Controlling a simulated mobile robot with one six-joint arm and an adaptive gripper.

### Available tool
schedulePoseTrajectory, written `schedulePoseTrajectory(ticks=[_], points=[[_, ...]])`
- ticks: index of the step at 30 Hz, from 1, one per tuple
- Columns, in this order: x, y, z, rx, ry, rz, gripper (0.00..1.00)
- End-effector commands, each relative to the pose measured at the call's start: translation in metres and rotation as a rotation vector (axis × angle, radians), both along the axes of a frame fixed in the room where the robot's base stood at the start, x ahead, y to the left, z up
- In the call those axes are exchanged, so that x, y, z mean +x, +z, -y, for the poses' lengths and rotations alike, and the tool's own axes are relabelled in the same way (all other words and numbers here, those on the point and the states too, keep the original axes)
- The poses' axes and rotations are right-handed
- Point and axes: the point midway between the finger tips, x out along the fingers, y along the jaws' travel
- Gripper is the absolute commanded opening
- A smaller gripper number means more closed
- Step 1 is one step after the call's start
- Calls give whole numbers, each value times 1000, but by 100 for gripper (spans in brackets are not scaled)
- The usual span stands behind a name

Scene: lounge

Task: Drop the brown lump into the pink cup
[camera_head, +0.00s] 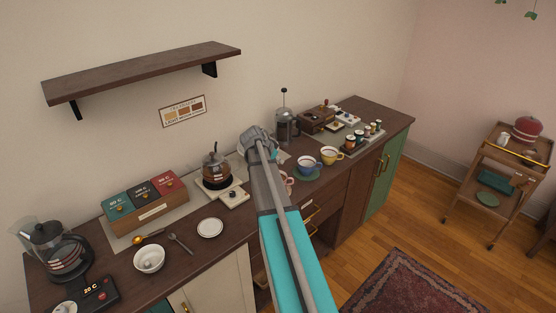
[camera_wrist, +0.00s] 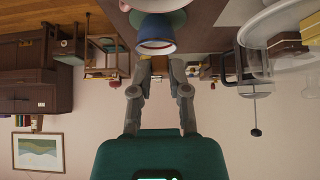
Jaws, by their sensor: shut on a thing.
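The pink cup (camera_head: 288,181) stands on the counter in the head view, mostly hidden behind my arm, just left of the blue cup (camera_head: 306,166). In the wrist view, which is upside down, the blue cup (camera_wrist: 156,36) is beyond my fingertips. A pale pinkish rim at the top edge looks like part of the pink cup. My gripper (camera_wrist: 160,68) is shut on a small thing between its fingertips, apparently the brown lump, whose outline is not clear. In the head view my gripper is mostly hidden behind the arm, above the counter near the cups.
A yellow cup (camera_head: 331,154) stands right of the blue cup. A French press (camera_head: 286,126) is behind. A glass pot (camera_head: 216,168), a white saucer (camera_head: 210,228), a white bowl (camera_head: 149,259) and colored boxes (camera_head: 145,203) are to the left. A wall shelf (camera_head: 145,75) is above.

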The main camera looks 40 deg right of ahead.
Motion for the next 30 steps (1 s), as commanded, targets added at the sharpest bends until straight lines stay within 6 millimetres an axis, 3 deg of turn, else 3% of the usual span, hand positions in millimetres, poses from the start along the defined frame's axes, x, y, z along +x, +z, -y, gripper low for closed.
schedulePoseTrajectory(ticks=[11,30], points=[[0,-10,-1,0,1,0,9],[1,-56,-1,0,3,0,9]])
